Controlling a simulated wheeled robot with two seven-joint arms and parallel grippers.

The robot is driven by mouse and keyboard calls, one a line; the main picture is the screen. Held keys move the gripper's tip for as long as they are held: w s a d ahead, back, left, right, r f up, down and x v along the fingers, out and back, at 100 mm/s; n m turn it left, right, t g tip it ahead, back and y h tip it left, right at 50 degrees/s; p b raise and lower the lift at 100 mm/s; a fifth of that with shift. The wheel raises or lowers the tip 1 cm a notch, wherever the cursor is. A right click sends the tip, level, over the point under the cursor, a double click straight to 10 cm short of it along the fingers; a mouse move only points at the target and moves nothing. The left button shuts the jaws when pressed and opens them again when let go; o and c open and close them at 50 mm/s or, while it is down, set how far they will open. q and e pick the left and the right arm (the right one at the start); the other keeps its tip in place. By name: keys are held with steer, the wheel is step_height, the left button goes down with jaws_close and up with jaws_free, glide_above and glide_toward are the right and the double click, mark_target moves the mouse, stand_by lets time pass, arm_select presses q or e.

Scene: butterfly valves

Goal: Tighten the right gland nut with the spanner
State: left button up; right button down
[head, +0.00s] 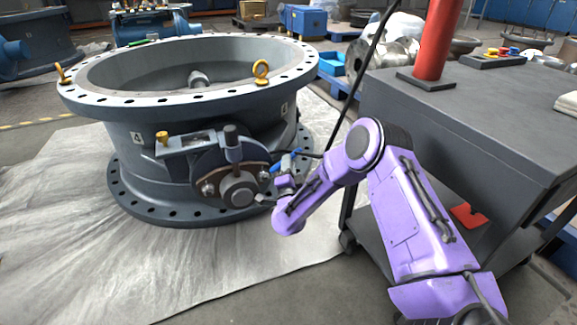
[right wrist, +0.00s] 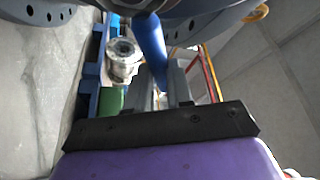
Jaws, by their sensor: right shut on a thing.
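The large grey butterfly valve (head: 200,120) lies flat on a pale sheet, with its gland plate and shaft end (head: 238,190) facing me. The right gland nut (head: 264,176) is at the right of the gland plate, and the left one (head: 208,188) is at its left. My right gripper (head: 284,182) is beside the right nut, shut on the blue-handled spanner (head: 276,168). In the right wrist view the blue handle (right wrist: 151,45) runs up from between the fingers (right wrist: 168,88) toward the valve. The spanner's jaw is too small and partly hidden to tell whether it is on the nut. My left gripper is not in view.
A dark grey cart (head: 480,115) with a red cylinder (head: 433,45) on top stands close at right, beside my right arm. Yellow lifting eyes (head: 261,70) stand on the valve's top flange. The pale floor sheet (head: 90,240) in front of the valve is clear.

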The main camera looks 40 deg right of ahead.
steer(key=shift+s+a+p, duration=0.2)
steer(key=shift+s+p, duration=0.35)
steer(key=shift+s, duration=0.3)
steer(key=shift+s+a+p, duration=0.2)
steer(key=shift+s+p, duration=0.35)
steer(key=shift+s, duration=0.3)
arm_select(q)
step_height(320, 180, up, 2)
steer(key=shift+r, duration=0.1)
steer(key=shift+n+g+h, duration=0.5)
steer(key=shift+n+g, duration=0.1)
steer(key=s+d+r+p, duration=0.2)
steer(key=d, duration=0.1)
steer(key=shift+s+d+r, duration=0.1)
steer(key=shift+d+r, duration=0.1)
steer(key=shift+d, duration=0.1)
arm_select(e)
steer(key=w+a+r+n+t+y, duration=0.1)
steer(key=a+r+n+t+y, duration=0.2)
steer(key=n, duration=0.8)
steer(key=shift+a+r+t, duration=0.55)
steer(key=shift+a+t, duration=0.1)
steer(key=shift+t, duration=0.05)
